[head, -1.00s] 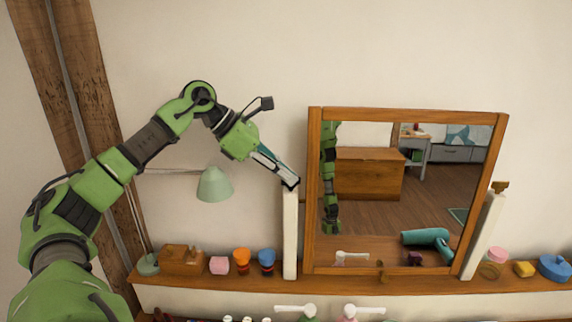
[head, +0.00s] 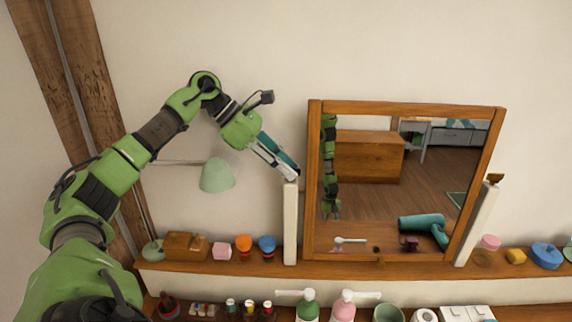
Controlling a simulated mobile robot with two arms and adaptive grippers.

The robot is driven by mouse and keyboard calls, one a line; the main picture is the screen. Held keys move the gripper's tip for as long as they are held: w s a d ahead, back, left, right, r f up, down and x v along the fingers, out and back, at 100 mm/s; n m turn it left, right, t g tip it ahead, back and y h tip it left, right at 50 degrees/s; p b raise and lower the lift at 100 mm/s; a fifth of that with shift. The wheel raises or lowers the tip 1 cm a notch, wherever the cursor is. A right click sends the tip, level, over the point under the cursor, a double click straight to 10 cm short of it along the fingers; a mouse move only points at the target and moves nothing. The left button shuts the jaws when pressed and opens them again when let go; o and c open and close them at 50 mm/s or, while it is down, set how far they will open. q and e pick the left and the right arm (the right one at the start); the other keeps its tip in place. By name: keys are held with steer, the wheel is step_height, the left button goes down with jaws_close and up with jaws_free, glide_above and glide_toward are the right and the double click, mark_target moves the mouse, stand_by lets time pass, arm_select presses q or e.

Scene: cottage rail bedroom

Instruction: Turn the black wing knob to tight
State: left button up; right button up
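The wooden-framed mirror (head: 313,180) stands on a shelf between two white posts. My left gripper (head: 291,174) reaches down from the upper left, its teal and grey fingers at the top of the left post (head: 290,225). The black wing knob does not show clearly; the fingertips cover the top of that post, where only a small dark patch is seen. Whether the fingers are shut on anything there cannot be told. A brownish knob (head: 495,178) sits at the top of the right post (head: 478,225). My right gripper is not in view.
The shelf (head: 340,266) holds a wooden box (head: 186,246), small coloured jars, a pink jar (head: 488,243) and a blue item (head: 546,256). Pump bottles (head: 307,306) stand below. The wall above is clear.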

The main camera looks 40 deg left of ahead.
arm_select(q)
steer(key=shift+a+r, duration=0.1)
steer(key=shift+r, duration=0.05)
steer(key=v, duration=1.1)
steer(key=shift+s+a+r, duration=0.15)
steer(key=shift+s+r, duration=0.05)
stand_by(0.4)
